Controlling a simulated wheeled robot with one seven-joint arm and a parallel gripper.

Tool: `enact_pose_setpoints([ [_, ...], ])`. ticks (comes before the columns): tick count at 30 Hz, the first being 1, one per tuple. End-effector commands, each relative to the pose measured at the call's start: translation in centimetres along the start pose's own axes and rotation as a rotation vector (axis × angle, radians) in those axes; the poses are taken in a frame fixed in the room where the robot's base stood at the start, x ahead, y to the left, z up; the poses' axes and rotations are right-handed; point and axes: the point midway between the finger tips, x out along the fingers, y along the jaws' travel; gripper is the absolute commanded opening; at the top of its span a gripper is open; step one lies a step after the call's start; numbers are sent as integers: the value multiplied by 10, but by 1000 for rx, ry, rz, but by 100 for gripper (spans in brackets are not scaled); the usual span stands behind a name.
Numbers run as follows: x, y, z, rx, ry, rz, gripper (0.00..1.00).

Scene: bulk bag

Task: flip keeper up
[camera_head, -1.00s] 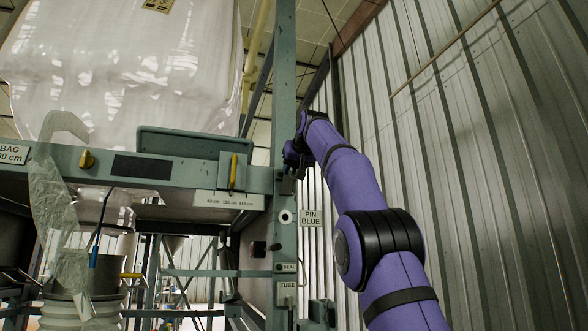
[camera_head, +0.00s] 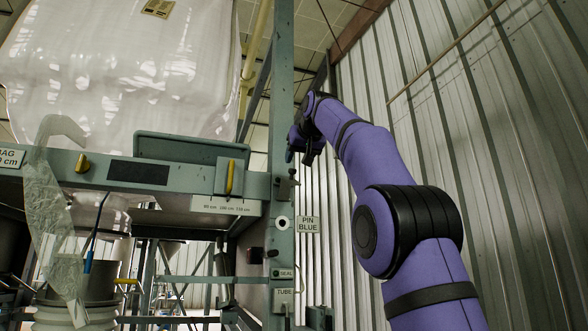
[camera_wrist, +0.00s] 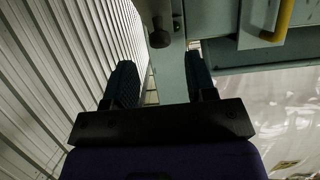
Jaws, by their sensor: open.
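A small dark metal fitting (camera_head: 286,183) sits on the green upright post beside the end of the crossbeam. It may be the keeper, but no label shows this. In the wrist view a dark round knob (camera_wrist: 159,39) stands out near the post, just beyond the fingertips. My gripper (camera_head: 302,158) is just above the fitting and to the right of the post, apart from the fitting. Its two dark fingers are spread and empty in the wrist view (camera_wrist: 160,80). A yellow handle (camera_head: 230,177) stands upright on a plate on the crossbeam; it also shows in the wrist view (camera_wrist: 283,20).
The green post (camera_head: 281,90) and crossbeam (camera_head: 60,161) stand close to my gripper. A white bulk bag (camera_head: 120,70) hangs at left. A corrugated metal wall (camera_head: 480,110) bounds the right side.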

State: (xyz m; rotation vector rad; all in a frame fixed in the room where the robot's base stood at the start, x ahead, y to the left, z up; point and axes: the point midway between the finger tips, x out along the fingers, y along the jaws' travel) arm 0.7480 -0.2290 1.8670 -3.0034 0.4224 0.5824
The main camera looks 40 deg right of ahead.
Motion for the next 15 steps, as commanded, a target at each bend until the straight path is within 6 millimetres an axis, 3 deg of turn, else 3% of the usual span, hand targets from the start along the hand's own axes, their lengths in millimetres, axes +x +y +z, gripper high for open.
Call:
enact_pose_setpoints([
  [6,-23,0,0,0,0,0,51],
  [15,-26,0,0,0,-1,1,51],
])
